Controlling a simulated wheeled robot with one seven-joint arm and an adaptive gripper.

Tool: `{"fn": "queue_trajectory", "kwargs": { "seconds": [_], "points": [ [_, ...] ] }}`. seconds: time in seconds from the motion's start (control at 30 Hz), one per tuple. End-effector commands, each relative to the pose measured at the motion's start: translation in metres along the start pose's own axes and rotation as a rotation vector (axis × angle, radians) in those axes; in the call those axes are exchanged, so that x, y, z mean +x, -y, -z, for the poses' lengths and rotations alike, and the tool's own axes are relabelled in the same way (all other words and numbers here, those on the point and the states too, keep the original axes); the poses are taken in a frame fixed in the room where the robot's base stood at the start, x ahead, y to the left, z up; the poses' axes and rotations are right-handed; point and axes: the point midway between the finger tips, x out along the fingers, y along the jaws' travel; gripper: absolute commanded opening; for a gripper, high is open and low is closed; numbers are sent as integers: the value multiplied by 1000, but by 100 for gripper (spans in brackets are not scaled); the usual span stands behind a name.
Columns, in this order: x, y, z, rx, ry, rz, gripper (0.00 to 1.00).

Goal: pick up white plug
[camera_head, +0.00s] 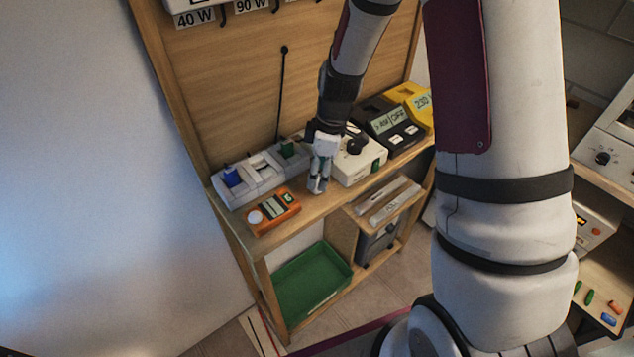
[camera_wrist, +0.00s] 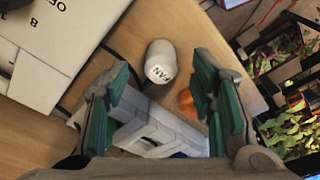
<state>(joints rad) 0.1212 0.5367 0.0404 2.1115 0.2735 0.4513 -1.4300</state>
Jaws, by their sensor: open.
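A white plug (camera_wrist: 160,62) with the label FAN on its end shows in the wrist view, on the wooden shelf (camera_wrist: 125,28). My gripper (camera_wrist: 160,76) is open, with one teal-padded finger on each side of the plug in that view. No contact between fingers and plug shows. In the head view my gripper (camera_head: 318,184) points down at the front of the shelf, and I cannot make out the plug there.
A grey-white socket strip (camera_head: 262,175) and an orange meter (camera_head: 272,212) stand left of my gripper. A white box with a dark knob (camera_head: 360,160) is close on its right, then a black timer (camera_head: 390,125) and a yellow one. A green tray (camera_head: 312,284) sits below.

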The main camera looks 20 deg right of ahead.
Motion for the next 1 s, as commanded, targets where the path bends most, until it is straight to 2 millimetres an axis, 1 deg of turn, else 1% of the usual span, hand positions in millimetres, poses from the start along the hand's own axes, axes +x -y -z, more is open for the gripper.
{"fn": "queue_trajectory", "kwargs": {
  "seconds": [0.1, 0.23, 0.33, 0.57, 0.6, 0.67, 0.7, 0.8, 1.0],
  "points": [
    [16, 3, 2, 0, 2, 4, 51],
    [30, 2, 2, 0, 1, 3, 51],
    [34, 1, 2, 0, 0, 1, 51],
    [35, 1, 2, 0, 0, 0, 51],
    [35, 1, 2, 0, 0, 0, 42],
    [35, 1, 2, 0, 0, 0, 28],
    [35, 1, 2, 0, 0, 0, 19],
    [35, 1, 2, 0, 0, 0, 0],
    [35, 1, 2, 0, 0, 0, 0]
  ]
}}
